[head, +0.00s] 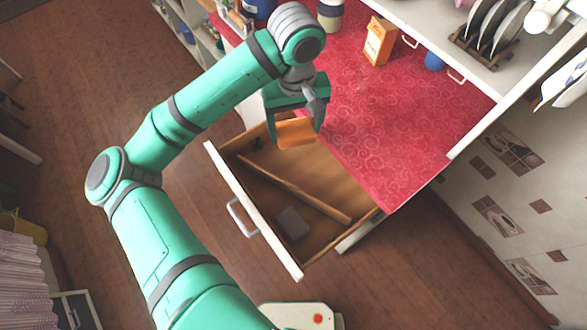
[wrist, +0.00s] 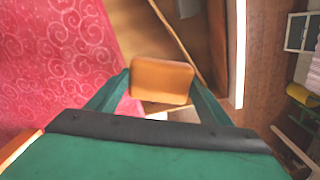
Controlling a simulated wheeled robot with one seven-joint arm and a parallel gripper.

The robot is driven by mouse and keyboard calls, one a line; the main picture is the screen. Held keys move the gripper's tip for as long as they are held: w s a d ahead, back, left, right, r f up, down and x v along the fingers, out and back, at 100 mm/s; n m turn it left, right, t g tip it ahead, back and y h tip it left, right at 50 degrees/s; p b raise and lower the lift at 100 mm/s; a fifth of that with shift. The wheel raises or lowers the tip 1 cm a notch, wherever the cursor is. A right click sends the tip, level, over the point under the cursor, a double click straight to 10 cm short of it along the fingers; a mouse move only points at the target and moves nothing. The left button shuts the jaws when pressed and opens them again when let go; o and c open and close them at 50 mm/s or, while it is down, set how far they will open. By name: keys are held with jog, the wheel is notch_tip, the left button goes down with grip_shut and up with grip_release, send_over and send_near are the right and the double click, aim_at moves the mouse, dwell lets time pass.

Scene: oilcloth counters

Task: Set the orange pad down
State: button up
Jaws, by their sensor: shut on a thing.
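The orange pad (head: 296,132) is a flat, rounded piece held between the fingers of my gripper (head: 296,118). In the head view the pad hangs over the back part of the open drawer (head: 222,180), close to the counter's edge. In the wrist view the pad (wrist: 161,80) sits between the two green fingers, with both fingers at its sides. The wrist view shows drawer floor beyond the pad and the red counter to its left. The height of the pad above the drawer cannot be told exactly.
The drawer has a slanting wooden divider (head: 295,188) and a grey flat item (head: 292,223) inside. The red patterned counter (head: 390,125) has a wide clear area. An orange box (head: 379,41) and a plate rack (head: 485,45) stand towards the back.

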aim_at(294, 172)
jog(key=f, duration=2.1)
jog(key=shift+w+a+f, duration=0.1)
jog(key=shift+w+f, duration=0.1)
jog(key=shift+f, duration=0.05)
jog(key=o, duration=0.7)
jog(key=shift+f, duration=0.15)
jog(key=shift+o, duration=0.6)
notch_tip(294, 172, up, 12)
jog(key=shift+r, duration=0.2)
